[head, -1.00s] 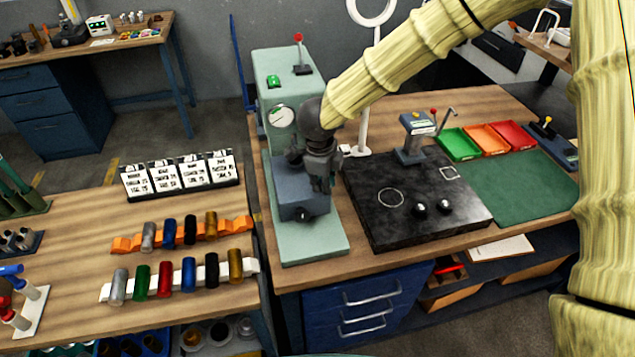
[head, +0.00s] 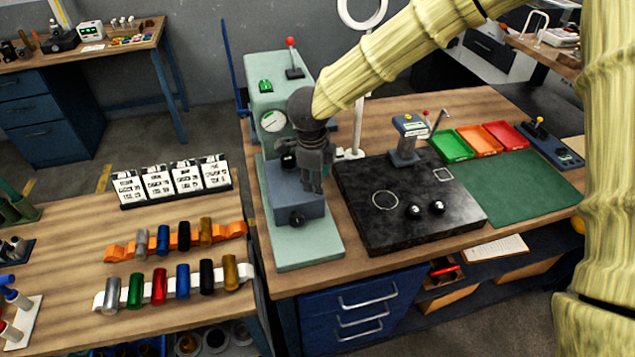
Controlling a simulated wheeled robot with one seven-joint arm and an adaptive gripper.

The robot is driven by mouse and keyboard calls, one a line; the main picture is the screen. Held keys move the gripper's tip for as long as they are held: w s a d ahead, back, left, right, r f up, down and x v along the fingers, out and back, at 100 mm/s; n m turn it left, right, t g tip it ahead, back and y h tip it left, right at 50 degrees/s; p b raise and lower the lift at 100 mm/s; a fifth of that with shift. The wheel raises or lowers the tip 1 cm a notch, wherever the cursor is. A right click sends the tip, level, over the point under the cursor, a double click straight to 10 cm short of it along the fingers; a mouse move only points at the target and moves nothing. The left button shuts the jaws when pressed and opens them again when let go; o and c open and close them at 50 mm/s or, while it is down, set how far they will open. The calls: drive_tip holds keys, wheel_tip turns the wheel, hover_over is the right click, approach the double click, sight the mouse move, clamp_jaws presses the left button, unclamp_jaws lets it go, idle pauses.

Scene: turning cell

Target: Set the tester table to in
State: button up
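The tester is a pale green machine (head: 268,97) with a round gauge (head: 272,121), standing on the wooden bench. Its table is a blue-grey block (head: 297,205) on the green base, with a dark round knob (head: 296,219) on its front face. A black ball (head: 289,160) shows just left of my gripper, at the far end of the block. My dark grey gripper (head: 314,186) points down in front of the tester, over the block's right side in the picture. Its fingers overlap in this view, so their opening and any contact with the block cannot be told.
A black plate (head: 400,232) with two black balls lies right of the tester. Behind it stand a small grey-blue device (head: 408,140) and a white ring stand (head: 358,115). The green mat (head: 525,188) is clear.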

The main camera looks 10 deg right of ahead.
wheel_tip(320, 180, up, 8)
drive_tip(key=s, duration=0.1)
drive_tip(key=shift+s+a+r, duration=0.2)
drive_tip(key=shift+a+r, duration=0.05)
drive_tip(key=shift+a, duration=0.1)
drive_tip(key=shift+f, duration=0.1)
